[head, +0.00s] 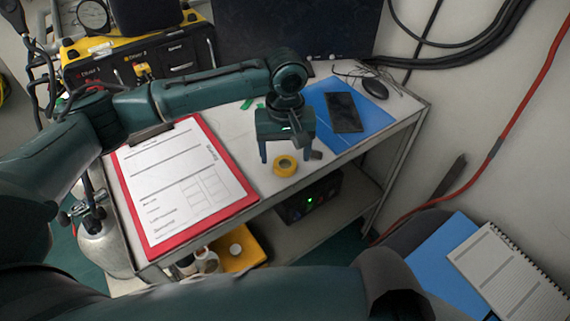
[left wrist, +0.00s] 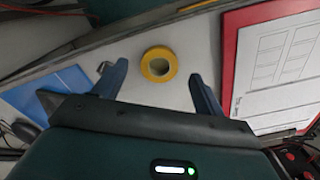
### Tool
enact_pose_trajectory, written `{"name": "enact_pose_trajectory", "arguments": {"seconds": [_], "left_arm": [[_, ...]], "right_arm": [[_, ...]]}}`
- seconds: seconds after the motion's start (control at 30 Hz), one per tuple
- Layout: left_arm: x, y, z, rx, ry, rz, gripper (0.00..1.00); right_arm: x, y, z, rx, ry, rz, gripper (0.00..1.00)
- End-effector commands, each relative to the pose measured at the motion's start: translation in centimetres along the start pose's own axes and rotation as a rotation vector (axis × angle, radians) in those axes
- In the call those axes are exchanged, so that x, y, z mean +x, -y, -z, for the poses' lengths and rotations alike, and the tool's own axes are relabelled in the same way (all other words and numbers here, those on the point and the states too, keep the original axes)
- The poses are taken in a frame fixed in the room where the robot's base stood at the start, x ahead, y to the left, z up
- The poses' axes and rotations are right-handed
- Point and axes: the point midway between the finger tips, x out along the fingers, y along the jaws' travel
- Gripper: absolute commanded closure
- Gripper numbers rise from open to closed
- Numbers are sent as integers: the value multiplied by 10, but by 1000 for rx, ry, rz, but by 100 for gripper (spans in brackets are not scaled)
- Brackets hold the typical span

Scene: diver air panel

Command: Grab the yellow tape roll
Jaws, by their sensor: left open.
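The yellow tape roll (head: 285,166) lies flat on the white table top near its front edge. In the left wrist view the roll (left wrist: 159,64) sits between and ahead of the two fingertips, with clear gaps on both sides. My left gripper (head: 287,156) points down over the table by the roll, its fingers spread wide and empty; it also shows in the left wrist view (left wrist: 156,82). I cannot see my right gripper.
A red clipboard (head: 150,233) with a white form lies left of the roll. A blue folder (head: 363,118) with a black phone (head: 344,112) lies to the right, with a dark mouse (head: 374,88) behind. A small grey object (left wrist: 103,68) is beside the left finger.

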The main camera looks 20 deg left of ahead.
Motion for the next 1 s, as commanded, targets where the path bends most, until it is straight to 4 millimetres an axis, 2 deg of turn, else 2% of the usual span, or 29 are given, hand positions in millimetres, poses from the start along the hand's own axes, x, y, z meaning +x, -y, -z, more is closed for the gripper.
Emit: {"name": "enact_pose_trajectory", "arguments": {"seconds": [0.1, 0.2, 0.47, 1.0], "left_arm": [[19, 1, 0, -1, 1, 2, 29], [27, 1, 0, 1, 1, 1, 29], [30, 0, 0, 1, -1, 0, 29], [29, 0, 0, 1, -1, 0, 73]], "right_arm": [[1, 0, 2, 1, -4, -1, 60], [1, 0, 3, 4, -6, -3, 60], [2, -1, 3, 8, -8, -5, 60], [2, -2, 3, 4, -6, -6, 60]]}}
